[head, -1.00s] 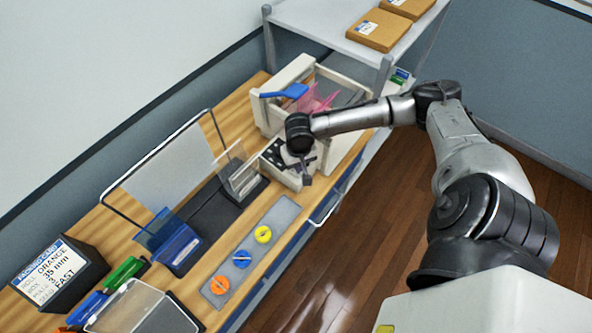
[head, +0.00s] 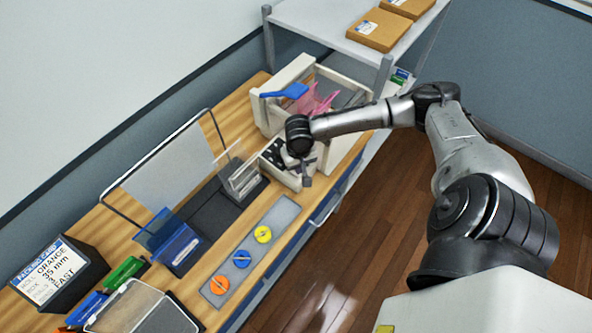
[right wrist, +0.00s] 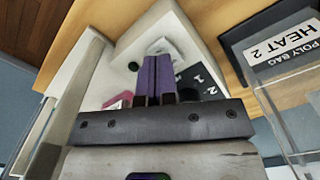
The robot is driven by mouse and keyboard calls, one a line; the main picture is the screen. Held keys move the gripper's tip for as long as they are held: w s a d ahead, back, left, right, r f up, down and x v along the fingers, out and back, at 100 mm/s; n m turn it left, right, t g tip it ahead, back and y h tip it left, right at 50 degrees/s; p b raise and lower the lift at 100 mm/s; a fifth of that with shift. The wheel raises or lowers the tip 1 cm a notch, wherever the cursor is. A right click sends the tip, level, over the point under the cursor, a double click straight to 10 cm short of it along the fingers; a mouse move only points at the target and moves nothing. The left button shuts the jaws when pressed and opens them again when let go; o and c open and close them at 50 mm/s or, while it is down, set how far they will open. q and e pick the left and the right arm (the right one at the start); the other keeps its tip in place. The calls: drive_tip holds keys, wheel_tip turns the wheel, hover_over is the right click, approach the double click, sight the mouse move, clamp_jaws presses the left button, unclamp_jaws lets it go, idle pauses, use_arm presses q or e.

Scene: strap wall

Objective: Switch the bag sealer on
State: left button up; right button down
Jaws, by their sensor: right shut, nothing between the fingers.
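In the right wrist view the shut, empty purple fingers (right wrist: 157,80) are over the control box (right wrist: 198,42). A pale switch-like part (right wrist: 160,46), a dark green button (right wrist: 133,66) and a black dial plate marked 1 and 2 (right wrist: 203,78) lie around the fingertips. I cannot tell whether they touch. My left gripper is not in view.
A clear guard (head: 241,172) and a card reading "POLY BAG HEAT 2" (right wrist: 290,48) stand beside the box. A grey strip with orange, blue and yellow knobs (head: 242,258) lies along the bench front. A shelf with cardboard boxes (head: 379,30) is behind. Open floor lies right.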

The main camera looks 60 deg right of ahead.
drive_tip(key=shift+f, duration=0.35)
drive_tip(key=shift+f, duration=0.35)
drive_tip(key=shift+f, duration=0.35)
idle(0.4)
drive_tip(key=shift+r+p, duration=0.7)
wheel_tip(320, 180, up, 3)
drive_tip(key=p, duration=0.4)
wheel_tip(320, 180, up, 3)
drive_tip(key=p, duration=0.3)
drive_tip(key=shift+f+p, duration=0.15)
drive_tip(key=shift+p, duration=0.25)
